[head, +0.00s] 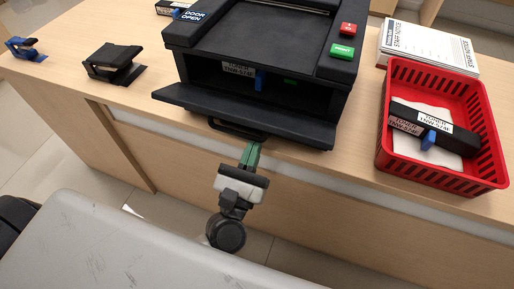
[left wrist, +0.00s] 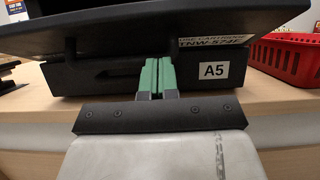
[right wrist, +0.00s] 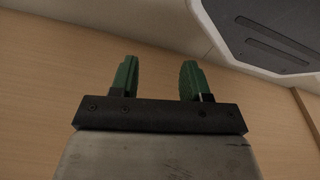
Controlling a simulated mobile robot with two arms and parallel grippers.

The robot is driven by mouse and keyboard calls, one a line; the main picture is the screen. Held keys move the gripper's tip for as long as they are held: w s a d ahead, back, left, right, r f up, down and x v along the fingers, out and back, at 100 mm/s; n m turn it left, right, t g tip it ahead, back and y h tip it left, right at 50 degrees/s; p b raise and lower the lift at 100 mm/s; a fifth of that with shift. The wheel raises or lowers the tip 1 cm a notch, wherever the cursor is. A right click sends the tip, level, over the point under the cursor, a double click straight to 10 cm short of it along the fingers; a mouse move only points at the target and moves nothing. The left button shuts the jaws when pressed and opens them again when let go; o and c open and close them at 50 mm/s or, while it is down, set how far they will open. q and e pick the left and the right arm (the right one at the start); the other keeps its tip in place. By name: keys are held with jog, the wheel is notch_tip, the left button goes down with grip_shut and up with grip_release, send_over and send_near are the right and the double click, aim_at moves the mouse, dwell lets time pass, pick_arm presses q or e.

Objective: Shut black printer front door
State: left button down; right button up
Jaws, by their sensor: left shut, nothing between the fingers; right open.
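The black printer (head: 270,40) stands on the counter, with a screen label reading DOOR OPEN. Its front door (head: 245,112) is folded down and out over the counter's front edge; inside the opening a toner cartridge (head: 238,70) with a blue tab shows. My left gripper (head: 252,150) is shut and empty, in front of and below the door's outer edge. In the left wrist view its green fingertips (left wrist: 157,75) are beneath the door's underside (left wrist: 150,30), before the lower front labelled A5 (left wrist: 213,71); contact cannot be told. My right gripper (right wrist: 160,78) is open and empty, facing a wooden surface.
A red basket (head: 440,175) to the right of the printer holds another toner cartridge (head: 420,122). Papers (head: 428,48) lie behind it. A black stapler-like item (head: 113,64) and a blue one (head: 22,47) are at the left. Bare counter lies between them and the printer.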

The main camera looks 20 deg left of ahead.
aim_at(255, 127)
jog(key=s+d+f+g+p, duration=0.1)
jog(key=s+f+p, duration=0.15)
jog(key=s, duration=0.45)
jog(key=s+d+f+p, duration=0.2)
jog(key=s+f, duration=0.1)
jog(key=s, duration=0.3)
pick_arm(q)
notch_tip(255, 127, up, 6)
jog(key=g+p, duration=0.2)
jog(key=p, duration=0.5)
jog(key=g+p, duration=0.3)
jog(key=p, duration=0.4)
jog(key=shift+w+f, duration=0.1)
jog(key=shift+f, duration=0.1)
jog(key=p, duration=0.2)
jog(key=r+g+p, duration=0.1)
jog(key=p, duration=0.1)
jog(key=shift+w+r, duration=0.3)
jog(key=shift+w, duration=0.05)
jog(key=shift+w+r+p, duration=0.3)
jog(key=shift+r+p, duration=0.2)
jog(key=shift+p, duration=0.45)
jog(key=shift+w+r+p, duration=0.9)
jog(key=shift+w+p, duration=0.05)
jog(key=shift+p, duration=0.1)
pick_arm(e)
notch_tip(255, 127, up, 22)
jog(key=shift+s+a, duration=0.2)
jog(key=shift+a, duration=0.05)
